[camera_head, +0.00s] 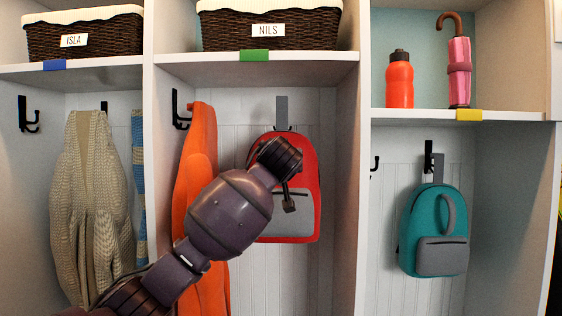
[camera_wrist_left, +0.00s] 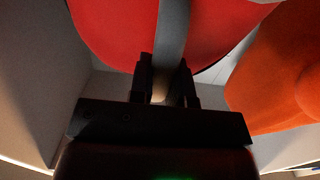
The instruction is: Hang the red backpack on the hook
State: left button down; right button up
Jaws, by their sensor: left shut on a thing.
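The red backpack (camera_head: 306,170) with a grey lower pocket is upright in the middle cubby. A grey loop (camera_head: 282,110) rises from its top against the back wall. A dark piece shows at the loop's base, but I cannot tell whether the loop is around a hook. My left gripper (camera_head: 288,203) is in front of the backpack, partly hidden by my wrist. In the left wrist view its fingers (camera_wrist_left: 169,88) are shut on the backpack's grey strap (camera_wrist_left: 173,35), with red fabric (camera_wrist_left: 115,30) beside it. My right gripper is not in view.
An orange jacket (camera_head: 201,150) hangs left of the backpack from a black hook (camera_head: 180,112). A divider (camera_head: 350,200) stands to its right; a shelf (camera_head: 300,70) with a basket (camera_head: 270,28) is above. A teal backpack (camera_head: 425,235) hangs in the right cubby.

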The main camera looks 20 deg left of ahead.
pick_arm(q)
jog(key=shift+w+a+r, duration=0.1)
jog(key=shift+w+a, duration=0.05)
jog(key=shift+w, duration=0.4)
jog(key=shift+p+x, duration=0.6)
jog(key=shift+x, duration=0.25)
jog(key=shift+r+p+x, duration=0.2)
jog(key=shift+p+x, duration=0.35)
jog(key=shift+x, duration=0.45)
jog(key=p+x, duration=0.1)
jog(key=x, duration=0.2)
jog(key=shift+r, duration=0.1)
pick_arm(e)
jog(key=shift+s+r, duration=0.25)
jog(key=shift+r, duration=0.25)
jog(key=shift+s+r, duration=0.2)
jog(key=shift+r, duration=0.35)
pick_arm(q)
jog(key=shift+s+r, duration=0.15)
jog(key=shift+s, duration=0.1)
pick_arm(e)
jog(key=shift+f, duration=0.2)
